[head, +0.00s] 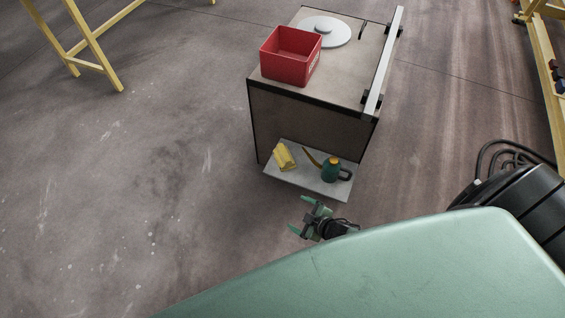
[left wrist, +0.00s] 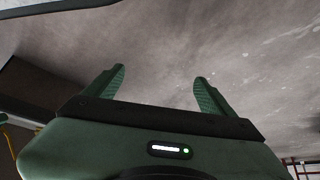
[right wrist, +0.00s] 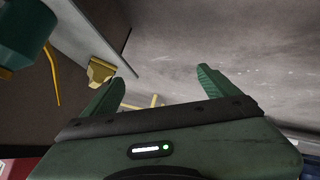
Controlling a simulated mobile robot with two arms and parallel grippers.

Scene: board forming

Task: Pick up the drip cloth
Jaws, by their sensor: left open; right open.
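The drip cloth looks like the yellow folded piece (head: 284,157) on the left part of a low grey shelf (head: 308,184) at the foot of the cabinet. In the right wrist view the yellow cloth (right wrist: 101,72) shows at the upper left, beyond the left finger. My right gripper (head: 299,214) is open and empty, in front of the shelf and apart from the cloth. Its fingers also show in the right wrist view (right wrist: 160,78). My left gripper (left wrist: 160,78) is open and empty over bare floor in the left wrist view; it is outside the head view.
A dark green can with a yellow spout (head: 330,169) stands right of the cloth on the shelf. A red bin (head: 291,71) and a pale round disc (head: 338,36) sit on the cabinet top (head: 345,80). Yellow frames stand at both upper corners. The floor at left is clear.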

